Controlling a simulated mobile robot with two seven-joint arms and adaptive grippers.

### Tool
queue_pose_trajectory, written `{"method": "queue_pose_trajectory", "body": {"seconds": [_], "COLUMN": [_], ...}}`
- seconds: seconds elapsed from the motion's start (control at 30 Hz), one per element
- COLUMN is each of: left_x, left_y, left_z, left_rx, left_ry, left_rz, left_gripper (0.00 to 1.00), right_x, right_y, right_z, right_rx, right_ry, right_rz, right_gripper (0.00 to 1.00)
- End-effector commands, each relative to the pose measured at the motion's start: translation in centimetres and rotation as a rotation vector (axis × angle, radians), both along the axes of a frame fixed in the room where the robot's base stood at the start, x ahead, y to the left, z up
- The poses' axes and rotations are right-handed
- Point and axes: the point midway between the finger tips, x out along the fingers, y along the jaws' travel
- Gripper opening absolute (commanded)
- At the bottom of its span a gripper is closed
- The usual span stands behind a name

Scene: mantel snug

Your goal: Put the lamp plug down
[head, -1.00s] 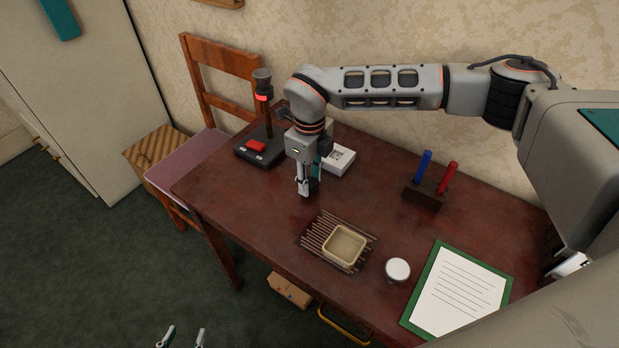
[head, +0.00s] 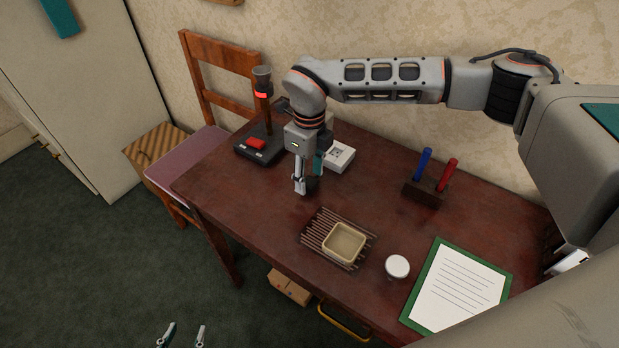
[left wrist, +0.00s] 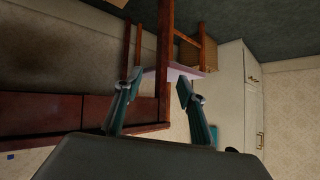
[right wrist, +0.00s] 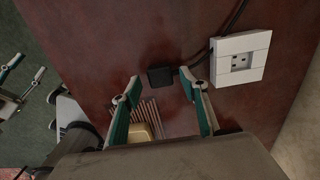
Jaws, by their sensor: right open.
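The lamp plug is a small black block (right wrist: 160,77) on the brown table, between the spread fingertips of my right gripper (right wrist: 160,83) in the right wrist view. A dark cord runs from it past the white socket box (right wrist: 240,58). In the head view the plug (head: 312,185) is a dark shape partly behind a finger. My right gripper (head: 308,180) is open there, low over the table, with fingers apart. The socket box (head: 339,157) stands just behind it. My left gripper (head: 182,336) is open and empty over the floor; its fingers also show in the left wrist view (left wrist: 158,82).
A black-based stand with a red switch (head: 256,145) is at the table's back left. A slatted mat (head: 318,232) with a beige dish (head: 344,242), a white-topped round item (head: 397,266), a green clipboard (head: 440,320) and a block with blue and red handles (head: 424,195) are rightward.

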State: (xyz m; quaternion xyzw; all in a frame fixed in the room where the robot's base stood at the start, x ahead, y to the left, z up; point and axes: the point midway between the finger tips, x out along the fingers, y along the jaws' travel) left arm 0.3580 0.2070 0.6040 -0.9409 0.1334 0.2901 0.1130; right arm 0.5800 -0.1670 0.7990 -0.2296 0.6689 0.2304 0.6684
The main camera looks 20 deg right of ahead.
Motion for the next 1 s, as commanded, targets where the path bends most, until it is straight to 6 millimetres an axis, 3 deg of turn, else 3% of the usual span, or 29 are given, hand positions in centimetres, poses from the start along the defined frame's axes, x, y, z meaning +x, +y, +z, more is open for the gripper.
{"method": "queue_pose_trajectory", "body": {"seconds": [0.3, 0.5, 0.7, 1.0], "left_x": [-0.2, -0.5, -0.4, -0.3], "left_y": [-0.1, -0.2, -0.2, -0.3], "left_z": [0.4, 0.2, 0.3, 0.5], "left_rx": [-0.007, -0.008, -0.010, -0.011], "left_ry": [0.003, 0.012, 0.010, 0.007], "left_rz": [0.000, 0.001, 0.001, 0.001], "left_gripper": [0.40, 0.40, 0.40, 0.40], "right_x": [0.1, 0.1, 0.0, 0.0], "right_y": [-0.1, -0.1, -0.1, -0.1], "right_z": [7.1, 10.2, 11.4, 11.5], "right_rx": [-0.001, -0.001, -0.001, -0.001], "right_ry": [-0.006, -0.003, 0.000, 0.001], "right_rz": [0.000, 0.000, 0.000, 0.000], "right_gripper": [0.44, 0.44, 0.44, 0.44]}}
